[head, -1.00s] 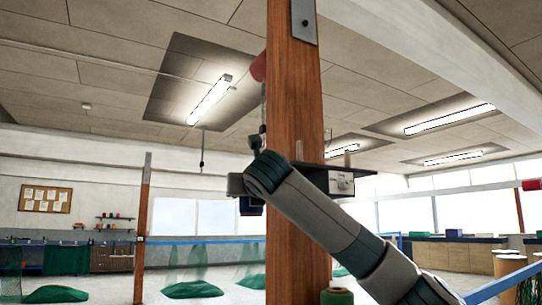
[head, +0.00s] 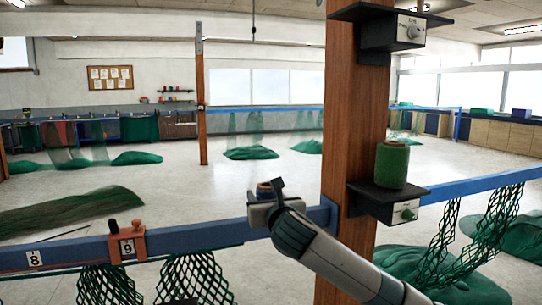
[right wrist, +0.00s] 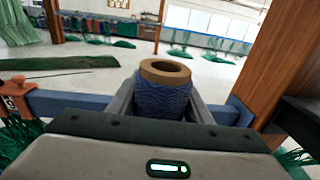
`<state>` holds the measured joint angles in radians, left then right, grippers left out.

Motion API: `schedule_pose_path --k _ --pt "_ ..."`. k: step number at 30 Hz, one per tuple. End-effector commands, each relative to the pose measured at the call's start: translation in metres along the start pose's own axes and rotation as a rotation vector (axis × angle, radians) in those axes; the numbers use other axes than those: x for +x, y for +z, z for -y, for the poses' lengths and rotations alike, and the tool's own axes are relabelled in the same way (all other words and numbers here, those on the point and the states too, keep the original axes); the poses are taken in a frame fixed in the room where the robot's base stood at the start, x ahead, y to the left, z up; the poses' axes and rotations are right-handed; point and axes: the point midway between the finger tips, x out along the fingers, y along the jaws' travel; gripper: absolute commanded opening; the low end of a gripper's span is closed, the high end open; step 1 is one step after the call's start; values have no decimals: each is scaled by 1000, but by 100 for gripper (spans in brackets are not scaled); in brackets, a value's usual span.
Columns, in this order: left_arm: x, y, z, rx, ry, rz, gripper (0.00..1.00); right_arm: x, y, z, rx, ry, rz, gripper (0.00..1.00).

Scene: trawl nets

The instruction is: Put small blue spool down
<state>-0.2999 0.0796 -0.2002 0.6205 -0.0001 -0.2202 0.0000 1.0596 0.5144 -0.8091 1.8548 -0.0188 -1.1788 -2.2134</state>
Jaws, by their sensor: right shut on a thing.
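The small blue spool (right wrist: 163,92), blue twine on a brown cardboard core, stands upright between the fingers of my right gripper (right wrist: 160,100) in the right wrist view. In the head view the gripper (head: 268,197) is shut on the spool (head: 264,188), mostly hidden behind the fingers. It is held just left of the wooden post (head: 352,130), around the height of the blue rail (head: 200,235). I cannot tell whether the spool touches the rail. My left gripper is not in view.
A green spool (head: 392,164) stands on a small black shelf (head: 374,208) on the post. Another black shelf (head: 376,14) with a dial is higher up, its top not visible. An orange holder marked 9 (head: 127,246) sits on the rail. Green nets (head: 195,278) hang below.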

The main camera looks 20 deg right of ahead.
Motion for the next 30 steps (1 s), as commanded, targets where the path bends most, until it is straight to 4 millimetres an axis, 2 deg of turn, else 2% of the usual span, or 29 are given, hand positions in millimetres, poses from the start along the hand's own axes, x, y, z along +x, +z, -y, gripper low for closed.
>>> schedule_pose_path --k 1,3,8,15,24,30 --pt "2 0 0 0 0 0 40 -6 -24 -4 1 10 -6 21" --pt "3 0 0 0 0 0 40 -16 -48 -8 2 21 -6 21" --pt "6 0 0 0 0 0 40 -43 -101 -14 2 41 -5 21" --pt "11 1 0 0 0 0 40 -95 -170 -17 4 55 -5 21" --pt "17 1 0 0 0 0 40 -172 -234 -8 7 43 -4 21" --pt "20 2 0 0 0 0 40 -220 -258 3 8 21 -2 21"
